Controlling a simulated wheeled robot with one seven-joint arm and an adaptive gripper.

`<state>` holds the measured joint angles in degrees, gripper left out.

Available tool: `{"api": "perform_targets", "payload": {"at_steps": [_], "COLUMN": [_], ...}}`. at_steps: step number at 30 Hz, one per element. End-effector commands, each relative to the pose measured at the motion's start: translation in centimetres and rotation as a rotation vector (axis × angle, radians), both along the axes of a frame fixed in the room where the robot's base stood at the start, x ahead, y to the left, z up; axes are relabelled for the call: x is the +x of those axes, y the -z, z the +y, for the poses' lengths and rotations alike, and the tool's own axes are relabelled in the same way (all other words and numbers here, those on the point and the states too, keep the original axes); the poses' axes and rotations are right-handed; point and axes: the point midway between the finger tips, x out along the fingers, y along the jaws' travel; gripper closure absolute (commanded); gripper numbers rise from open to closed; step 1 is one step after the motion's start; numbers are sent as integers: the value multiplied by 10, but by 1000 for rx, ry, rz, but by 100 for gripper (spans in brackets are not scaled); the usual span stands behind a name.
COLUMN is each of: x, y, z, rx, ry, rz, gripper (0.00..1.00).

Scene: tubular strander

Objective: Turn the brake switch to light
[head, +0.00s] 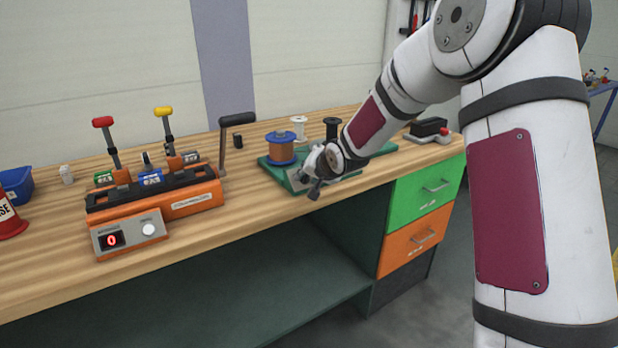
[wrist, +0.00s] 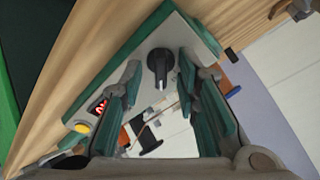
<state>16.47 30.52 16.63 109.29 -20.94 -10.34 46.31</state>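The switch is a black rotary knob (wrist: 160,66) on a pale grey sloped panel (wrist: 178,32) of a green-based unit. In the wrist view, my gripper (wrist: 158,72) is open, with one green-padded finger on each side of the knob. I cannot tell whether either finger touches it. The knob's markings cannot be read. In the head view, my gripper (head: 314,182) is at the front of the green base (head: 268,162) and hides the knob.
The panel also has a red display (wrist: 98,107) and a yellow button (wrist: 82,127). Spools, including a blue-and-orange one (head: 282,150), stand on the green base. An orange lever unit (head: 190,205) stands at left on the wooden bench (head: 50,262). A black-topped box (head: 428,128) is at right.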

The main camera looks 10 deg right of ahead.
Motion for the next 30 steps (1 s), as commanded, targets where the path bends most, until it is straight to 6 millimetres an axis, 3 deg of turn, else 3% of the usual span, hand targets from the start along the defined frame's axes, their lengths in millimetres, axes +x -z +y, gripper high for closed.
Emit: {"api": "perform_targets", "payload": {"at_steps": [6,10,20,30], "x": [0,0,0,-1], "y": [0,0,-1,-1], "z": [0,0,0,0], "rx": [0,1,-21,-161], "ry": [0,-1,-23,-170], "rz": [0,-1,-7,-53], "gripper": [73,100,100,100]}}
